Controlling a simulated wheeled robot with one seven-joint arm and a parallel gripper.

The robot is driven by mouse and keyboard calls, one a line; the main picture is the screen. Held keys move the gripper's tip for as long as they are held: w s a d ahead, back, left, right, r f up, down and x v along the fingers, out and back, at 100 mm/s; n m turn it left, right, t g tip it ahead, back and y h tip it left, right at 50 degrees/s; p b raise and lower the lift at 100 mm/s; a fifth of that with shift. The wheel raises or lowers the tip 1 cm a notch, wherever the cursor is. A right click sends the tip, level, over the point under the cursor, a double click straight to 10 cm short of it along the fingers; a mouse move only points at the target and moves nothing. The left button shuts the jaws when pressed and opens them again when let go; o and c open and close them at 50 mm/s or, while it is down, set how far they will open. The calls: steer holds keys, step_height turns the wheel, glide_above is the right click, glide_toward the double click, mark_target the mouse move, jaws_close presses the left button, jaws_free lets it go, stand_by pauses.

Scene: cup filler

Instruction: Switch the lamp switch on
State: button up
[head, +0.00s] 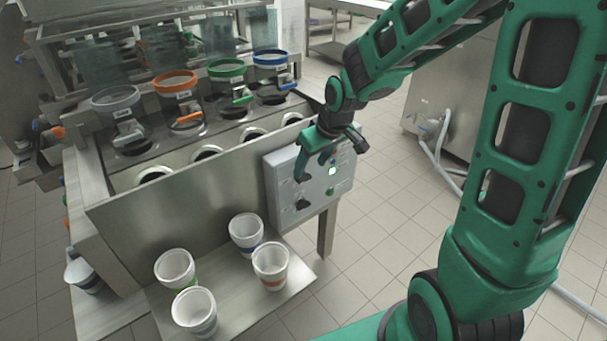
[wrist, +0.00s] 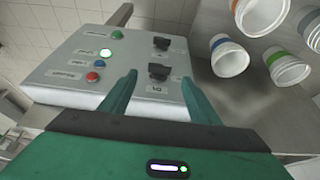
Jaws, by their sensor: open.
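A grey control box (head: 285,205) stands on the filler's side. It carries two black switches, and I cannot read which is the lamp switch. In the wrist view, the nearer switch (wrist: 158,71) lies between my fingertips from this viewpoint; contact cannot be judged. The farther switch (wrist: 161,43) is beyond the fingertips and shows as the lower switch (head: 303,204) in the head view. My gripper (wrist: 159,80) is open and empty, in front of the upper part of the box; it also shows in the head view (head: 301,172), partly covering the upper switch.
A lit whitish lamp (wrist: 106,54) sits between a green button (wrist: 117,34) and blue and red buttons (wrist: 92,76). Several white cups, one orange-banded (head: 270,268), stand on a metal shelf (head: 250,315) below. Coloured dispensers line the filler's top. Floor right of the box is clear.

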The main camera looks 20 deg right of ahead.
mark_target(305, 178)
steer(key=shift+x, duration=2.7)
steer(key=shift+c, duration=0.7)
